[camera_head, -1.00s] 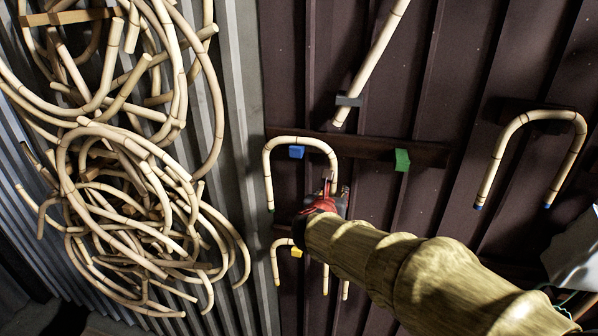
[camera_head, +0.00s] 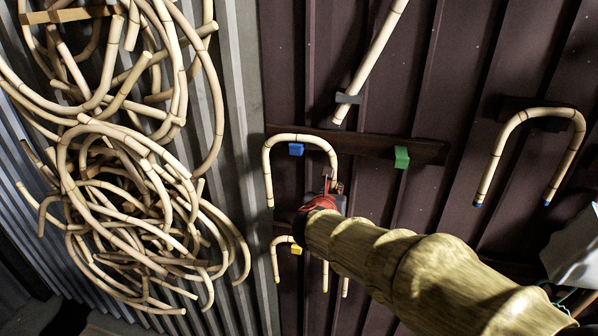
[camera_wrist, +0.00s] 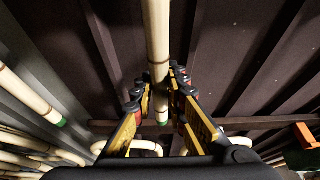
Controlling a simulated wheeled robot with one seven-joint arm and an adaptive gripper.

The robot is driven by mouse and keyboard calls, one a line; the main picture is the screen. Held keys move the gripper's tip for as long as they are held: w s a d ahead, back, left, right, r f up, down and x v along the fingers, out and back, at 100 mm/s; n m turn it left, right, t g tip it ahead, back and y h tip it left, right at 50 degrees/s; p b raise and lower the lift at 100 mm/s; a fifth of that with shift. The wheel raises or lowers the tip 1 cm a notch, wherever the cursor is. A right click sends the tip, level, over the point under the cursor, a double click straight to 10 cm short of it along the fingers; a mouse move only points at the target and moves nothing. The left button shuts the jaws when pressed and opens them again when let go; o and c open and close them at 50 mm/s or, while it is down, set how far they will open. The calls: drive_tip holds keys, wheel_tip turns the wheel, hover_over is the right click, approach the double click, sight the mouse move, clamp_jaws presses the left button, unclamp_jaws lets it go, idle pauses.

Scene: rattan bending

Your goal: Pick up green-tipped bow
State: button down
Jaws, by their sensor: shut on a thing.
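The green-tipped bow (camera_head: 302,137) is a pale U-shaped rattan piece, its bend up and legs down, at the dark wall beside a blue block. My gripper (camera_head: 329,184) is shut on its right leg, below the bend. In the wrist view, that leg (camera_wrist: 158,38) runs between the fingers of my gripper (camera_wrist: 163,85), and its green tip shows just beyond them. The left leg's green tip also shows at the left in the wrist view. In the head view my gripper hides the lower right leg.
A dark rail carries a blue block (camera_head: 296,149) and a green block (camera_head: 401,157). A smaller bow (camera_head: 275,258) hangs below near a yellow block (camera_head: 296,249). A blue-tipped bow (camera_head: 488,166) hangs at right. Tangled rattan (camera_head: 130,150) fills the left. A straight pole (camera_head: 372,58) is above.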

sight(332, 184)
drive_tip(key=shift+r, duration=0.15)
drive_tip(key=shift+r, duration=0.25)
wheel_tip(332, 184, up, 2)
drive_tip(key=shift+r, duration=0.1)
drive_tip(key=s+d+r, duration=0.2)
drive_tip(key=s+r, duration=0.3)
drive_tip(key=s, duration=0.1)
drive_tip(key=s+d+r+b, duration=0.1)
drive_tip(key=s+d+r, duration=0.2)
drive_tip(key=s+r, duration=0.2)
drive_tip(key=shift+s+d, duration=0.35)
drive_tip(key=shift+s, duration=0.55)
drive_tip(key=shift+a, duration=0.1)
